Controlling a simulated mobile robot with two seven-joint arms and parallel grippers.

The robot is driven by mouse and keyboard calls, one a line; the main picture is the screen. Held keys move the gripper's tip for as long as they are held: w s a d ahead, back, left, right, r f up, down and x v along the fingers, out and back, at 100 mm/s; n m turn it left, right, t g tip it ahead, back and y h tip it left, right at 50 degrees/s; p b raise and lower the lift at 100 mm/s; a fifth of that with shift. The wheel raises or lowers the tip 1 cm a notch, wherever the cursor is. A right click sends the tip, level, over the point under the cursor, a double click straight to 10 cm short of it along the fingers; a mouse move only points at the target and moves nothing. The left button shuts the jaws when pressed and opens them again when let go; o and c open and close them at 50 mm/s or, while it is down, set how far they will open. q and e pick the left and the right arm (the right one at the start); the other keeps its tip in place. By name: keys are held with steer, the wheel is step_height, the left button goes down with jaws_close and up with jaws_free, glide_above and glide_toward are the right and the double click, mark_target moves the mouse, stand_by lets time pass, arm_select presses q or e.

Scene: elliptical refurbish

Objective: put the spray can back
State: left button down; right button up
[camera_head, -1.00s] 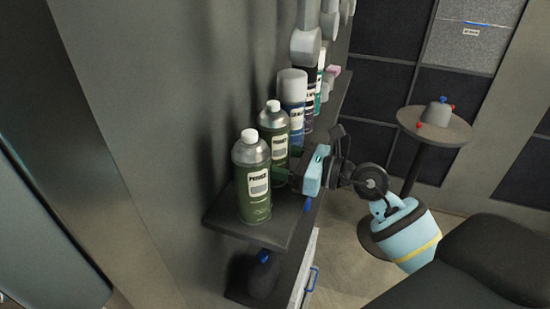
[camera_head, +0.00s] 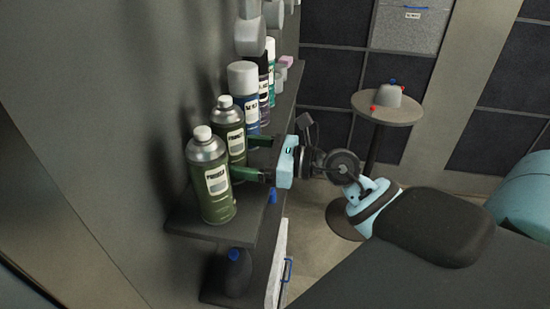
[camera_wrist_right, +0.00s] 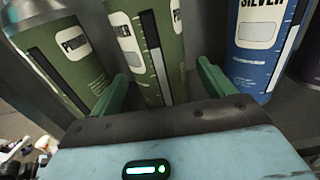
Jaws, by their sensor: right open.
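Several spray cans stand upright in a row on the shelf. The nearest is a green primer can (camera_head: 210,180) with a grey cap. A second green primer can (camera_head: 228,130) stands just behind it, and a blue can (camera_head: 244,95) with a white cap is beyond that. My right gripper (camera_head: 250,157) is open in front of the second green can, with its green fingers pointing at the row. In the right wrist view, the second green can (camera_wrist_right: 150,45) shows between the two fingers, apart from them. The nearest green can (camera_wrist_right: 60,60) is at left and the blue can (camera_wrist_right: 262,45) at right. My left gripper is out of view.
The shelf (camera_head: 205,229) runs along the grey wall, with more cans and a pink item (camera_head: 286,61) farther back. A dark bottle (camera_head: 234,275) stands on a lower level. A round table (camera_head: 372,108) holds a grey object at the back right.

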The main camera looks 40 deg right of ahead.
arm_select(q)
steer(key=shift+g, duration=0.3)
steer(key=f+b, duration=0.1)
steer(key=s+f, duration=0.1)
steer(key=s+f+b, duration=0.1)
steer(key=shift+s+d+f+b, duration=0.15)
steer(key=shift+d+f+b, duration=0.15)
arm_select(e)
steer(key=v, duration=1)
steer(key=shift+w+a, duration=0.1)
